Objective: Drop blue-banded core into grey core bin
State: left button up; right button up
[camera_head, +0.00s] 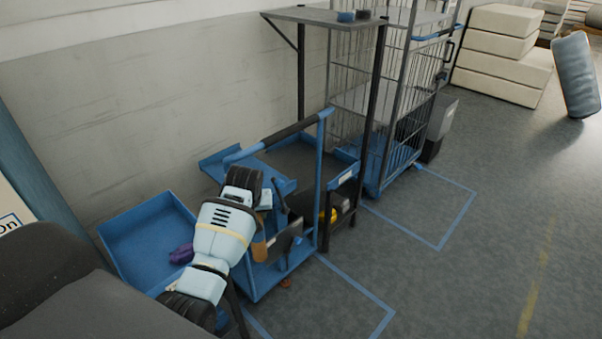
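My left arm reaches in from the lower left over a blue cart. Its gripper (282,232) appears to be the dark part beyond the pale wrist, low over the cart. The fingers are too small and overlapped to show whether they are open. A small brown piece (259,250) shows beside the wrist; I cannot tell whether it is a core or is held. No blue band can be made out on any core. A grey bin-like box (441,118) stands on the floor right of the cage trolley; its inside is hidden. My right gripper is not in view.
A blue tray (150,235) with a purple item (181,254) lies left of my arm. The blue cart's handle (290,131) and a shelf frame (325,17) rise behind it. A cage trolley (398,100) stands beyond. The floor at right is open.

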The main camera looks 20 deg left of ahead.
pick_arm(q)
jog(key=s+d+m+h, duration=0.2)
jog(key=s+d+m, duration=0.4)
jog(key=s+d, duration=1.2)
jog(key=shift+s+d+r+t, duration=0.2)
jog(key=shift+s+r+t, duration=0.1)
jog(key=shift+s, duration=0.55)
jog(key=shift+w, duration=0.1)
